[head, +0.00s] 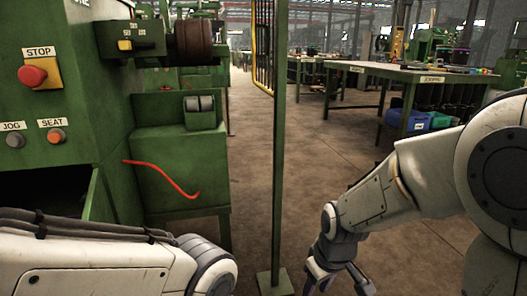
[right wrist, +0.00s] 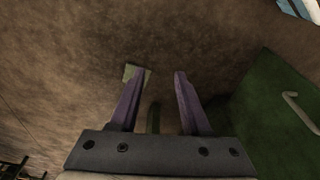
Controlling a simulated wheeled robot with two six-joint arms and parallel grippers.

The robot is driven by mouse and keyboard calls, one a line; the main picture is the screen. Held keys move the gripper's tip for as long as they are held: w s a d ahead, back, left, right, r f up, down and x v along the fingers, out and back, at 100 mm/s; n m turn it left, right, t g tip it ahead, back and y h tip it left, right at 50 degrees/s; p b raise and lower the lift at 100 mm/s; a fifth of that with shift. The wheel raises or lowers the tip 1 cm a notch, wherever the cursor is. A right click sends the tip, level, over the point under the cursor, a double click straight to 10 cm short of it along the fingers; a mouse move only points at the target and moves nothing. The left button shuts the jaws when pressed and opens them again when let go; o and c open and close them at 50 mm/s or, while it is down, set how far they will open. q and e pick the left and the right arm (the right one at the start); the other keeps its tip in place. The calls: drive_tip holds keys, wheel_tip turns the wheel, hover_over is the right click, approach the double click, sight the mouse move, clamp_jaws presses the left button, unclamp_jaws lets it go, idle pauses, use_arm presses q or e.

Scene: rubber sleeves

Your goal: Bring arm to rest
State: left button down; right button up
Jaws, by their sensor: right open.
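My right arm (head: 385,195) comes in from the right in the head view and bends downward. My right gripper (head: 338,283) hangs low over the floor near the bottom edge, right of the green post. In the right wrist view my right gripper (right wrist: 154,100) has two purple fingers spread apart with nothing between them. My left arm (head: 110,262) lies across the bottom left of the head view in front of the green machine. The left gripper is not in the picture.
A green post (head: 279,150) with a base plate (head: 275,283) rises in the middle. A workbench (head: 415,72) stands back right. Floor between is clear.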

drive_tip(key=s+d+f+m+h, duration=0.1)
drive_tip(key=s+d+m, duration=0.4)
drive_tip(key=d+m, duration=0.15)
drive_tip(key=s+a+r+n+g+y+p, duration=0.1)
drive_tip(key=s+a+r+n+p, duration=0.3)
drive_tip(key=s+a+r+p, duration=0.45)
drive_tip(key=s+a+r+n+g+p, duration=0.1)
drive_tip(key=s+a+r+n+p, duration=0.4)
drive_tip(key=r, duration=0.6)
wheel_tip(320, 180, up, 37)
drive_tip(key=p, duration=3.7)
drive_tip(key=shift+w+d+m, duration=0.15)
drive_tip(key=shift+w+m, duration=0.1)
drive_tip(key=shift+m, duration=0.2)
drive_tip(key=shift+f, duration=0.1)
